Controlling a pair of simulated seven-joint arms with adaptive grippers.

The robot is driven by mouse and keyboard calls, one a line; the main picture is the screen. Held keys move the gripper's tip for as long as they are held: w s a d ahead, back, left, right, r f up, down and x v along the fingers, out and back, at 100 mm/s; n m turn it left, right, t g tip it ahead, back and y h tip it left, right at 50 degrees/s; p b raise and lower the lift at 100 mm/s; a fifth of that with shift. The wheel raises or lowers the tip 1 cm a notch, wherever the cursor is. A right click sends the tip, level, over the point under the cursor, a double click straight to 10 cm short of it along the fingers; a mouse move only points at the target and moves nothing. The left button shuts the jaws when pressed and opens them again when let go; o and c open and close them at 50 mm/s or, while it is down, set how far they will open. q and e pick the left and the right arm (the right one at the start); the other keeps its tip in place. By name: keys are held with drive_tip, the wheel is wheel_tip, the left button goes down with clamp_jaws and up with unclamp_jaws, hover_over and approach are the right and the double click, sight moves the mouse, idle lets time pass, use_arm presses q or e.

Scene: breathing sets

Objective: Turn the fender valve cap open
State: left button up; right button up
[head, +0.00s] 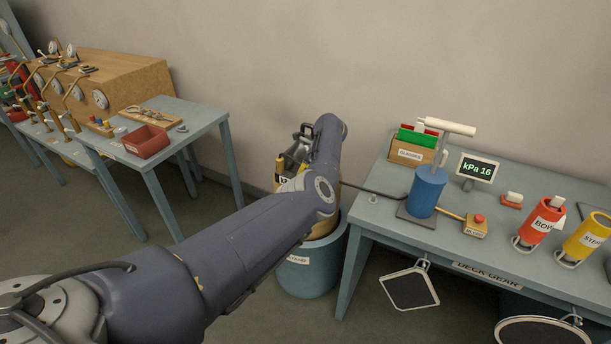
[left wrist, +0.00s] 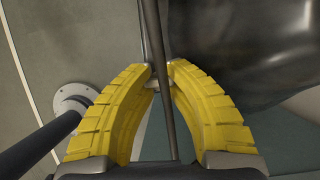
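My left gripper (left wrist: 161,72) shows two yellow fingers in the left wrist view, their tips close together on either side of a thin dark hose or rod (left wrist: 153,30). A small pale piece (left wrist: 153,85) shows between the fingers; I cannot tell whether it is the valve cap or whether it is gripped. A large glossy dark body (left wrist: 245,45), possibly the fender, lies beside the right finger. In the head view my own arm hides most of this spot. A blue pump (head: 427,190) with a white handle stands on the right table. My right gripper is not in view.
A dark hose (head: 370,190) runs from the pump toward my arm. A display (head: 478,172) reads kPa 16. A teal bin (head: 313,272) stands below my arm. Red (head: 537,226) and yellow (head: 588,240) cylinders stand at right. A left table holds a red tray (head: 146,141).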

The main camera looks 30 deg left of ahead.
use_arm(q)
drive_tip(key=o, duration=0.9)
drive_tip(key=shift+c, duration=0.2)
drive_tip(key=shift+f+m, duration=0.1)
drive_tip(key=shift+m, duration=0.2)
